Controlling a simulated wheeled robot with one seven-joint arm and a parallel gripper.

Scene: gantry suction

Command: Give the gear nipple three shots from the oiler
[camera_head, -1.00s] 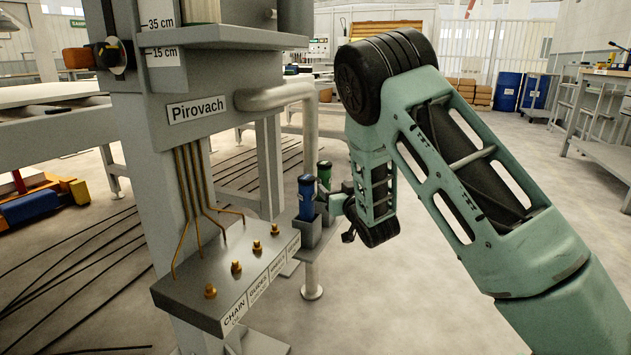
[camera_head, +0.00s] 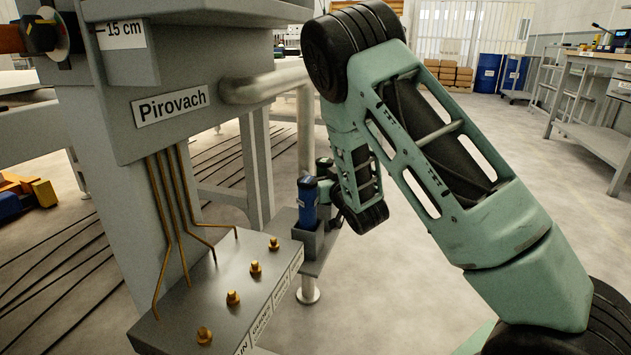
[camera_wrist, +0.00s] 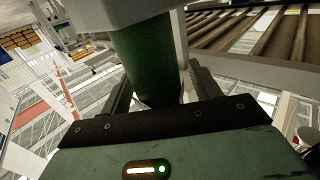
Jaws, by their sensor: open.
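A green cylinder, an oiler body (camera_wrist: 146,60), stands between the spread fingers of my gripper (camera_wrist: 160,80) in the wrist view. The fingers are open, one on each side of it, and I cannot tell whether they touch it. In the head view my arm hides it and most of the gripper. A blue oiler (camera_head: 308,203) stands upright in a grey holder (camera_head: 308,240) beside my wrist. Several brass nipples, the nearest (camera_head: 204,335) and the farthest (camera_head: 273,243) among them, stand in a row on a grey block (camera_head: 185,318). The labels are too cropped to tell which is the gear nipple.
The grey machine column carries a Pirovach sign (camera_head: 171,104) and brass pipes (camera_head: 165,215) running down to the block. A pale pipe (camera_head: 270,85) bends down behind the oilers. A workbench (camera_head: 590,95) stands far right. The floor right of my arm is open.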

